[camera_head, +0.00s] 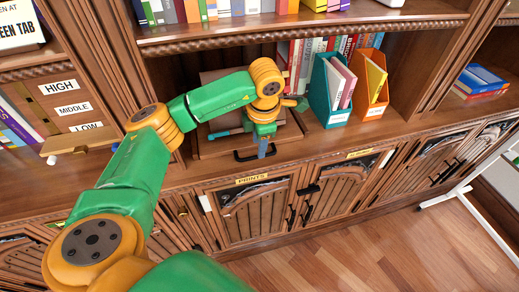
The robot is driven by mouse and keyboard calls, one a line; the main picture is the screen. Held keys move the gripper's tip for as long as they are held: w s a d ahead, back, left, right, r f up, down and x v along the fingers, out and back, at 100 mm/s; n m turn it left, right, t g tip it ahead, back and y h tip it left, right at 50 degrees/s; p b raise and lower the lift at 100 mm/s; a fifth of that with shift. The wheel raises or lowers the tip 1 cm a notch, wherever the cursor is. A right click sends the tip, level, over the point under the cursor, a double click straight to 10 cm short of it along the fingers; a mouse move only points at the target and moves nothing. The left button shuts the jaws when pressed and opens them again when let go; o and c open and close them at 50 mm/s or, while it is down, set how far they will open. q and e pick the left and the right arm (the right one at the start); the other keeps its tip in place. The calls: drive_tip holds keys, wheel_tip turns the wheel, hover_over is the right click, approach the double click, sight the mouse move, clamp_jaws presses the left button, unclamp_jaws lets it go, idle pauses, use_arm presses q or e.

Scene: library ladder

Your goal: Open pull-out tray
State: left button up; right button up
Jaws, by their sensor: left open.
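The wooden pull-out tray (209,150) sits low in the middle bay, at shelf level. A dark bar handle (242,157) is on its front. A teal item shows on the tray behind my arm. My left gripper (262,150) points down at the handle, its blue-grey fingertip in front of or at the bar. I cannot tell whether it touches the handle. The gripper is open. My left wrist hides part of the tray. My right gripper is not in view.
A teal file holder (324,92) and an orange one (371,97) stand right of the tray. Cabinet doors with dark handles and a PRINTS label (261,178) are below. A white stand (462,190) is at the right. The wooden floor (380,250) in front is clear.

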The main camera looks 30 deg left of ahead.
use_arm(q)
drive_tip(key=f, duration=0.3)
drive_tip(key=w+f, duration=0.1)
drive_tip(key=shift+a+f, duration=0.25)
drive_tip(key=shift+a, duration=0.1)
drive_tip(key=shift+s+d+r, duration=0.1)
drive_tip(key=shift+s, duration=0.05)
clamp_jaws()
idle(0.9)
